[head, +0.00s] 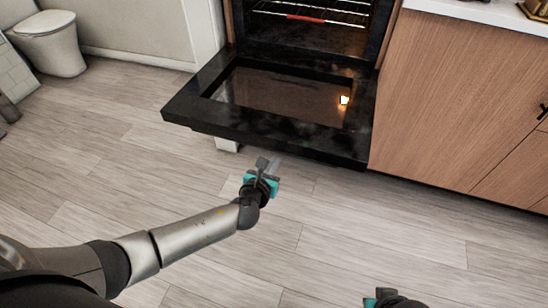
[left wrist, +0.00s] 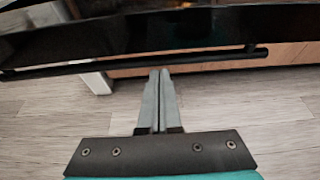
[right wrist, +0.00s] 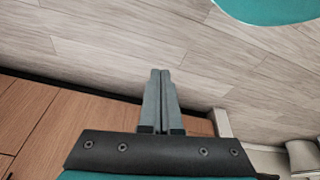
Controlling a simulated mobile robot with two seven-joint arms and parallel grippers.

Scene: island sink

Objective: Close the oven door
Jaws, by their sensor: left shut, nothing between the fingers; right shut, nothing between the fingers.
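The oven door (head: 200,104) is black with a glass window and hangs open, lowered roughly flat in front of the oven cavity (head: 310,32). In the left wrist view the door's front edge (left wrist: 200,32) runs across the top, with its dark bar handle (left wrist: 200,62) below it. My left gripper (head: 270,165) is shut and empty, just in front of and below the door's front edge. In the left wrist view its fingertips (left wrist: 159,72) are close to the handle; I cannot tell whether they touch. My right gripper (right wrist: 160,73) is shut and empty, low over the floor.
Wooden cabinets (head: 470,95) with a white countertop (head: 490,12) stand right of the oven. A toilet (head: 50,42) is at the far left. An oven rack (head: 310,14) shows inside the cavity. The plank floor (head: 90,150) before the door is clear.

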